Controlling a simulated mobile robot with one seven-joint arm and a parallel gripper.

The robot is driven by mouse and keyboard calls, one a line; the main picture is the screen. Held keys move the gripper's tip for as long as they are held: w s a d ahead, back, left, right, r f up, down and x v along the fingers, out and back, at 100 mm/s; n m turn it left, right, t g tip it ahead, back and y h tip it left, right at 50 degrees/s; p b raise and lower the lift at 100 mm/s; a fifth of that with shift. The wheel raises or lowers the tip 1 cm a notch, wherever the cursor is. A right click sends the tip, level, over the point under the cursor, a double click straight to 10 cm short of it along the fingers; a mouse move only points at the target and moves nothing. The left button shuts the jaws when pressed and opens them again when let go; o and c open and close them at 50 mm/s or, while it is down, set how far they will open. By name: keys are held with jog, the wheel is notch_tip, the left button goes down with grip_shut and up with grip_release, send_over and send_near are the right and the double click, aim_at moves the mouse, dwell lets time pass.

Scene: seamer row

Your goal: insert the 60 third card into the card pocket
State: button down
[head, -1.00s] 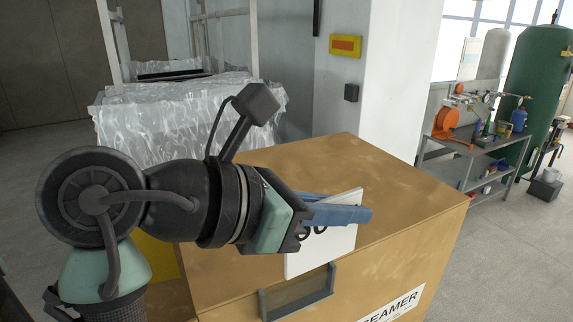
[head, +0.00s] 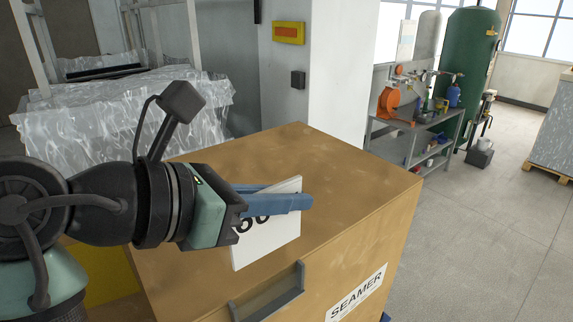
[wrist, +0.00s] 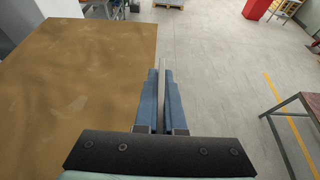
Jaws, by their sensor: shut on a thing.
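My gripper (head: 290,203) is shut on a white card (head: 268,238) with a dark "60" on it, partly covered by the blue fingers. The card is upright and slightly tilted, above the front edge of the seamer's top. The card pocket (head: 270,296), a grey frame on the front face of the yellow-brown seamer box, is below the card, and the two look apart. In the wrist view the card (wrist: 162,85) shows as a thin edge between the blue fingers, beyond the box's edge. The pocket is not seen there.
The seamer box (head: 320,180) has a bare top and a "SEAMER" label (head: 356,293) right of the pocket. A wrapped pallet load (head: 110,115) stands behind at left. A grey workbench (head: 415,135) stands at the back right.

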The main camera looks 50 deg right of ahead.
aim_at(285, 266)
jog(key=f, duration=0.2)
jog(key=f+b, duration=0.1)
jog(key=shift+w+f, duration=0.25)
jog(key=shift+f, duration=0.1)
jog(key=shift+s+f, duration=0.15)
jog(key=shift+f, duration=0.3)
jog(key=shift+p, duration=1.2)
dwell(0.5)
jog(key=shift+f+b, duration=0.5)
jog(key=shift+f, duration=2.5)
jog(key=c, duration=0.9)
grip_release()
jog(key=shift+f, duration=0.1)
jog(key=shift+c, duration=0.2)
jog(key=shift+a, duration=0.1)
